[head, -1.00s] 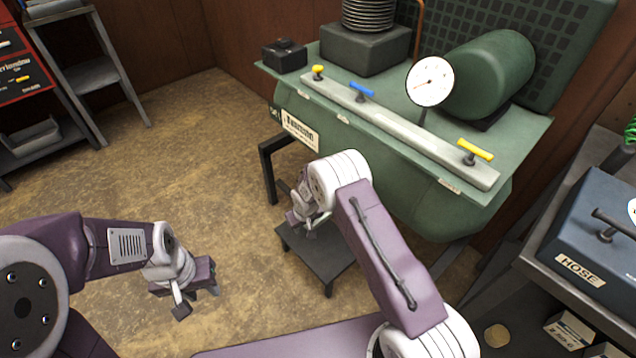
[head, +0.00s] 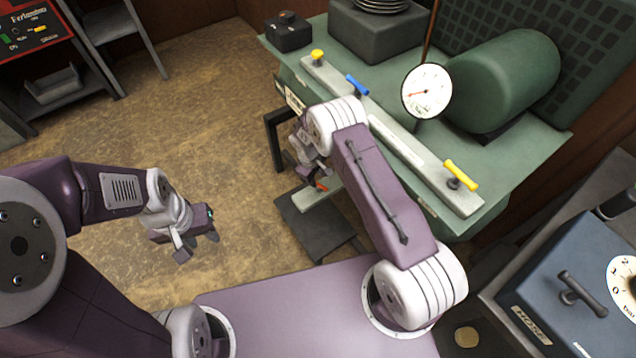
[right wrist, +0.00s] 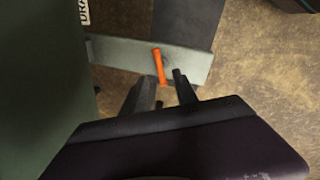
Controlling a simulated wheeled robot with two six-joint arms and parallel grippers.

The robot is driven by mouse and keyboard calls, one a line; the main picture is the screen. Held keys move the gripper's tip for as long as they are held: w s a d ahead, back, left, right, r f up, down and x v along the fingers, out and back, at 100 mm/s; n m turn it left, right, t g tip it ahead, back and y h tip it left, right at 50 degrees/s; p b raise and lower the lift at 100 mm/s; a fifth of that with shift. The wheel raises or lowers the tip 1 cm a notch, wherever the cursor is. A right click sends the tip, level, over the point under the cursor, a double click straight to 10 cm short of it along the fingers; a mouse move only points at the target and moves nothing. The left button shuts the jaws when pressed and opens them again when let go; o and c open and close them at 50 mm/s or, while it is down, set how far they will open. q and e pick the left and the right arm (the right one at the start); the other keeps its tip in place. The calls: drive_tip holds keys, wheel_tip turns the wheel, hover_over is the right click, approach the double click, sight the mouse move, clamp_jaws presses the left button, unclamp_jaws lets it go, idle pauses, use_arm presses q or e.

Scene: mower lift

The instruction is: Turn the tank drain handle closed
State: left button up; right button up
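A partly cut-off label starting "DRA" (right wrist: 84,12) is nearby. In the head view the orange lever (head: 322,184) shows only in part behind my right arm. My right gripper (right wrist: 164,88) is open, its fingertips close to the lever's near end; contact cannot be told. My left gripper (head: 197,247) hangs empty over the floor, its fingers apart.
The compressor top carries a bar with a yellow knob (head: 317,55), a blue handle (head: 357,84) and a yellow handle (head: 461,174), plus a gauge (head: 426,91). A blue hose box (head: 575,290) stands at right. A dark low step (head: 318,225) is below my right arm.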

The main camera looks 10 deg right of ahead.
sight(318, 184)
drive_tip(key=f, duration=0.2)
drive_tip(key=f+b, duration=0.1)
drive_tip(key=f, duration=0.1)
drive_tip(key=d+f, duration=0.1)
drive_tip(key=f, duration=0.1)
drive_tip(key=shift+w, duration=0.4)
clamp_jaws()
drive_tip(key=m+b, duration=0.2)
drive_tip(key=shift+w+a+f+b, duration=0.1)
drive_tip(key=shift+f+b, duration=0.15)
drive_tip(key=shift+b, duration=0.1)
drive_tip(key=shift+r+m+g+b, duration=0.25)
drive_tip(key=shift+m+g+b, duration=0.1)
drive_tip(key=shift+m, duration=0.75)
drive_tip(key=shift+r, duration=0.1)
unclamp_jaws()
